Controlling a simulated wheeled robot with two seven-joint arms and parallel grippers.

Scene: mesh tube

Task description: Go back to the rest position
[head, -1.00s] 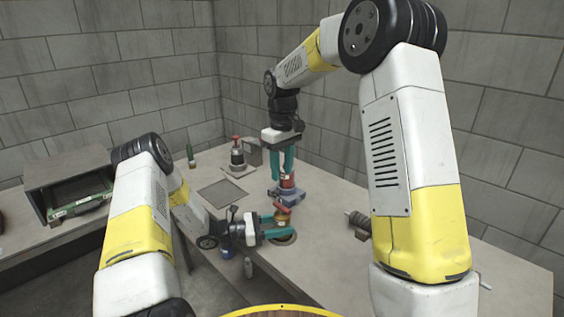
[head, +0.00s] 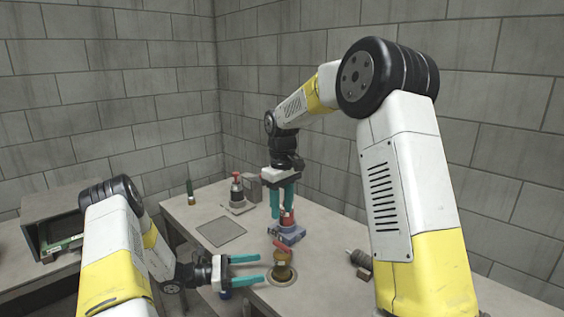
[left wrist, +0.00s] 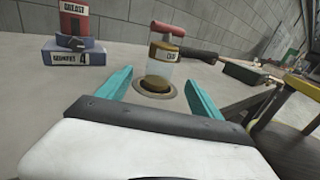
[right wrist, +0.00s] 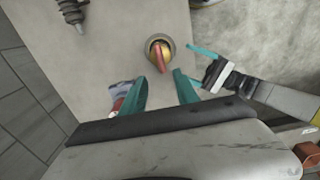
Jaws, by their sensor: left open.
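My left gripper (head: 260,268) is open and empty at the front of the table, its fingers pointing right. A clear jar with a gold band and red top (head: 283,265) stands upright in a round ring on the table, just beyond the fingertips and apart from them. It also shows in the left wrist view (left wrist: 162,62). My right gripper (head: 281,202) points down with its fingers apart, above and close to a red can (head: 288,219) on a blue box (head: 286,234). In the right wrist view the can is partly hidden behind one finger, with nothing between the fingers.
A dark threaded part (head: 359,258) lies on the table at right. A red-topped bottle (head: 237,188) and a grey block (head: 252,188) stand at the back, near a flat grey plate (head: 221,231). A shelf box (head: 60,212) is at left. Block walls rise behind.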

